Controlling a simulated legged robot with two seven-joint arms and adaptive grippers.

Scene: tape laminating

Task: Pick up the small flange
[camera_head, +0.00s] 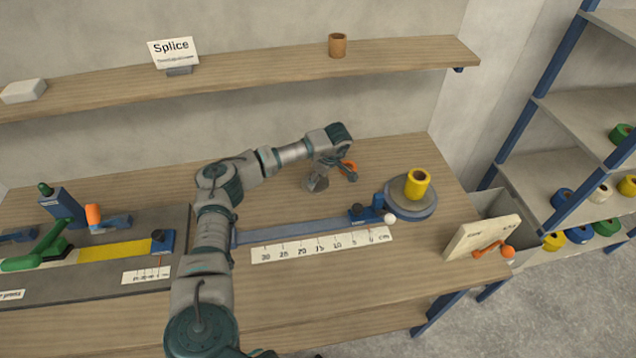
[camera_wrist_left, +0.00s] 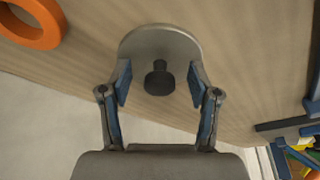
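The small flange appears in the left wrist view as a round grey disc (camera_wrist_left: 158,38) with a dark stub (camera_wrist_left: 159,80) at its middle. My left gripper (camera_wrist_left: 159,86) is open, with one finger on each side of the stub and a gap between each pad and the stub. The fingertips are close to the disc's edges; contact cannot be told. In the head view my left gripper (camera_head: 320,172) points down at the back of the table, and I cannot clearly separate the flange from it. My right gripper is out of view.
An orange ring (camera_wrist_left: 38,22) lies beside the flange. A yellow roll (camera_head: 417,184) stands on a round grey disc (camera_head: 410,208) at right. A ruler strip (camera_head: 320,246) lies in front. A shelf (camera_head: 250,76) runs above the table's back. Open wood lies left of the gripper.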

